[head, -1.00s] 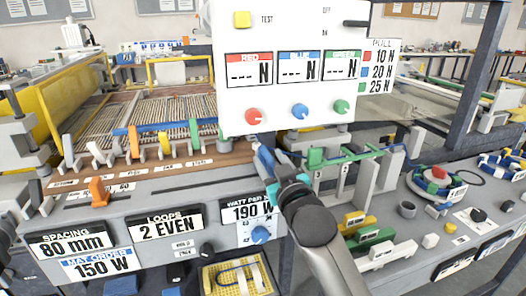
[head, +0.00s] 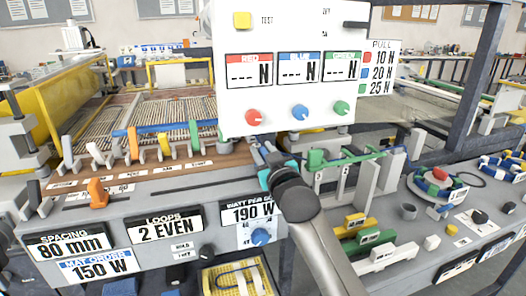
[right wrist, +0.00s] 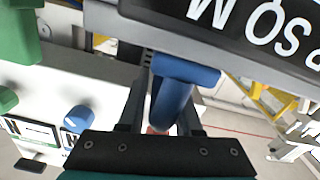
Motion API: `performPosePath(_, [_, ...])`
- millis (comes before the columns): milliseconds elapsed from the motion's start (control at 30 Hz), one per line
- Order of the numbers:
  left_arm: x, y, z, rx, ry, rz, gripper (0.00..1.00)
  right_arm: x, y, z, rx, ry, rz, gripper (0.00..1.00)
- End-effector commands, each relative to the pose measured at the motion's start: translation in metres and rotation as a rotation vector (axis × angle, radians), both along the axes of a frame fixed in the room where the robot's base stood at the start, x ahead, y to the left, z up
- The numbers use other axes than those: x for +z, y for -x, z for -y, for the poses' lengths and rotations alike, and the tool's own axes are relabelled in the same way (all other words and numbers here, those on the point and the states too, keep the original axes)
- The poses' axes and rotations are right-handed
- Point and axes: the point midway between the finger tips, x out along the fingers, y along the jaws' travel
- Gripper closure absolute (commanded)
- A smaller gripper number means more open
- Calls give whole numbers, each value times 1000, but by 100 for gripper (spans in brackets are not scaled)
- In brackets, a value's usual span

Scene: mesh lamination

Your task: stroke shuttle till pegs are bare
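A row of pegs (head: 190,150) stands along the front edge of the wire mat, some with coloured pieces on them. An orange piece (head: 97,193) sits in a slot on the grey front panel. I cannot tell which part is the shuttle. My right gripper (head: 260,152) is at the right end of the peg row, below the white tester box. In the right wrist view a blue handle-like part (right wrist: 174,100) lies between the spread fingers (right wrist: 160,118). Whether they touch it cannot be made out. My left gripper is out of view.
The white tester box (head: 285,100) with coloured knobs hangs just above my right gripper. A green clamp fixture (head: 316,158) stands to its right. Several blocks and a round turntable (head: 437,183) fill the right bench. A yellow tray (head: 235,278) lies below.

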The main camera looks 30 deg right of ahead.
Motion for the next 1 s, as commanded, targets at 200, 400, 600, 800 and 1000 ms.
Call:
performPosePath(200, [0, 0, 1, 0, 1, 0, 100, 0, 0, 0, -1, 0, 0, 93])
performPosePath(400, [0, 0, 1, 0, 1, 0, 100, 0, 0, 0, -1, 0, 0, 100])
performPosePath(600, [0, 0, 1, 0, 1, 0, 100, 0, 0, 1, -2, 1, 0, 100])
performPosePath(800, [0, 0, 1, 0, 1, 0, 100, 0, 0, 1, -2, 1, -1, 100])
performPosePath(1000, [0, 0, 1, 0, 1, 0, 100, 0, 0, 1, -3, 2, -1, 100])
